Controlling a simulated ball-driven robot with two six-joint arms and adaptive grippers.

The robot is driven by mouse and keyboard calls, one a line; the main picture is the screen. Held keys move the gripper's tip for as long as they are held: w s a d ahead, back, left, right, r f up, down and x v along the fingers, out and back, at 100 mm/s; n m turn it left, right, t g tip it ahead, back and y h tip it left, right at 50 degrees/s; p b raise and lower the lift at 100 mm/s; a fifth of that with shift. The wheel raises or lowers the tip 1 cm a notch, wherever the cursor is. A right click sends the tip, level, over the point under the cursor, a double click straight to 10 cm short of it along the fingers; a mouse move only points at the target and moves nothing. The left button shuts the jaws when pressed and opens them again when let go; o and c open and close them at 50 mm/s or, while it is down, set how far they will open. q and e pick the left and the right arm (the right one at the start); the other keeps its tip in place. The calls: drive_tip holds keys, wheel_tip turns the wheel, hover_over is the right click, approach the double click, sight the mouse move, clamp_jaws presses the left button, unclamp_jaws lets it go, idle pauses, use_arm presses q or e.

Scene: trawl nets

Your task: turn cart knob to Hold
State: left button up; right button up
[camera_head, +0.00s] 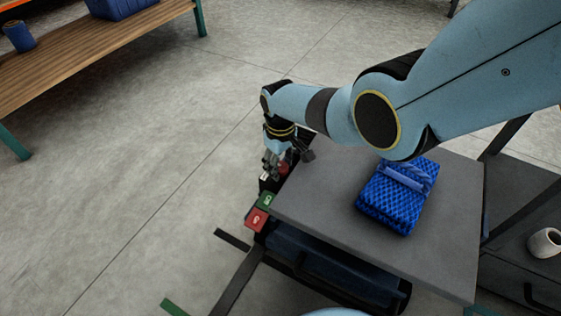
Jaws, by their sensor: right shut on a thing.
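The cart (330,222) has a grey top, with a dark control panel along its left side. A green button (268,200) and a red button (257,219) show on the panel. My right gripper (270,170) reaches down to the panel's far end and is shut on the cart knob there. My left gripper is not in view.
A blue folded net bundle (397,196) lies on the cart top, under my right arm. A wooden bench (95,55) with blue containers stands at the upper left. A dark cabinet with a white cup (545,242) is at the right. The floor left of the cart is clear.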

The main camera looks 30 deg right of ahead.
sight(281, 166)
drive_tip(key=m, duration=0.3)
drive_tip(key=shift+m, duration=0.4)
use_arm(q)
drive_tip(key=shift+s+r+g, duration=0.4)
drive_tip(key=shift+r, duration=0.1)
use_arm(e)
drive_tip(key=shift+m, duration=0.6)
use_arm(q)
drive_tip(key=shift+p, duration=0.3)
use_arm(e)
drive_tip(key=shift+m, duration=0.3)
drive_tip(key=o, duration=1.2)
drive_tip(key=shift+r, duration=0.1)
wheel_tip(281, 166, up, 12)
drive_tip(key=shift+f, duration=0.15)
